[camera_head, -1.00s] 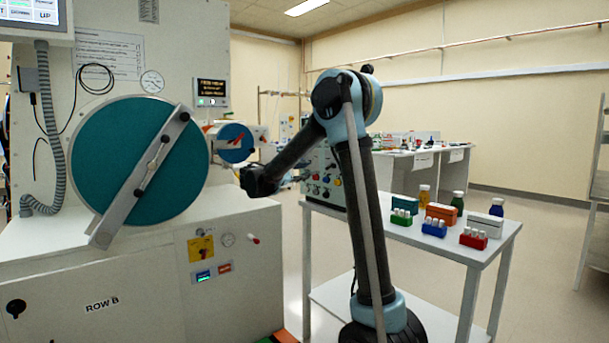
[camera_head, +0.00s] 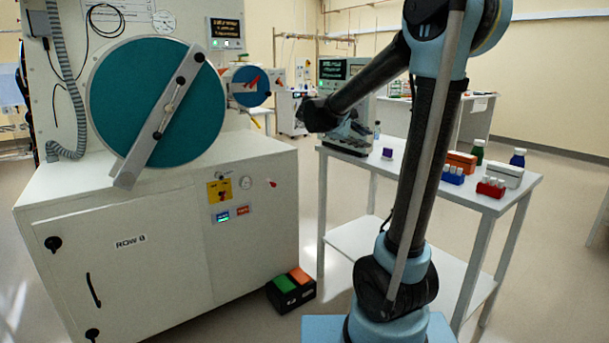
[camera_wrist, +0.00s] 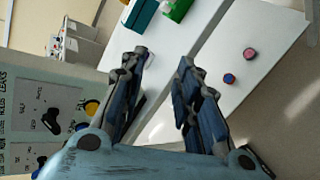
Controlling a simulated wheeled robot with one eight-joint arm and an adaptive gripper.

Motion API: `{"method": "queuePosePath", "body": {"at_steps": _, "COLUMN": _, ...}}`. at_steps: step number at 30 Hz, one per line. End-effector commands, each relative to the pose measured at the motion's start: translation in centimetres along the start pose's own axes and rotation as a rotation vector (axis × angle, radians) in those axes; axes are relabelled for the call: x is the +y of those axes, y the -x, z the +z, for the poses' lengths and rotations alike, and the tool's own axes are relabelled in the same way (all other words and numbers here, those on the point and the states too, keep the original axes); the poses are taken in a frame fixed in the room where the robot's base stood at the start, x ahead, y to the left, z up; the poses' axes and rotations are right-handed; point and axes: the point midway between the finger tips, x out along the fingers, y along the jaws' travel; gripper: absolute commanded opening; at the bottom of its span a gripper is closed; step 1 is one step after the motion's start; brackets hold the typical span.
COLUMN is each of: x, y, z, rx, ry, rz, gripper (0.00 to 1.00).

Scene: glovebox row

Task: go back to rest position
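My gripper (camera_wrist: 162,60) is open and empty in the wrist view. Its two dark blue fingers stand apart, with white table top and grey floor beyond them. In the head view my arm rises from its base at the right of centre, bends at the top and reaches back down to the left. Its far end hangs near the table's left end, and the fingers cannot be made out clearly there.
The glovebox cabinet (camera_head: 150,270) stands left. A foot pedal (camera_head: 292,290) lies on the floor beside it.

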Motion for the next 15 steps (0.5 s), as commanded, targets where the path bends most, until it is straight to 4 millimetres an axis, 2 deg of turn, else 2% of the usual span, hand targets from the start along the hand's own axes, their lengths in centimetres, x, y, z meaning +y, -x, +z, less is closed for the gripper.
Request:
{"method": "queuePosePath", "body": {"at_steps": 1, "x": -1.3, "y": -0.4, "z": 1.7, "rx": 0.005, "ry": -0.028, "rz": -0.042, "gripper": 0.30}}
{"method": "queuePosePath", "body": {"at_steps": 6, "x": -5.9, "y": -1.1, "z": 5.8, "rx": 0.029, "ry": -0.128, "rz": -0.184, "gripper": 0.30}}
{"method": "queuePosePath", "body": {"at_steps": 15, "x": -14.9, "y": -0.7, "z": 11.8, "rx": 0.058, "ry": -0.320, "rz": -0.433, "gripper": 0.30}}
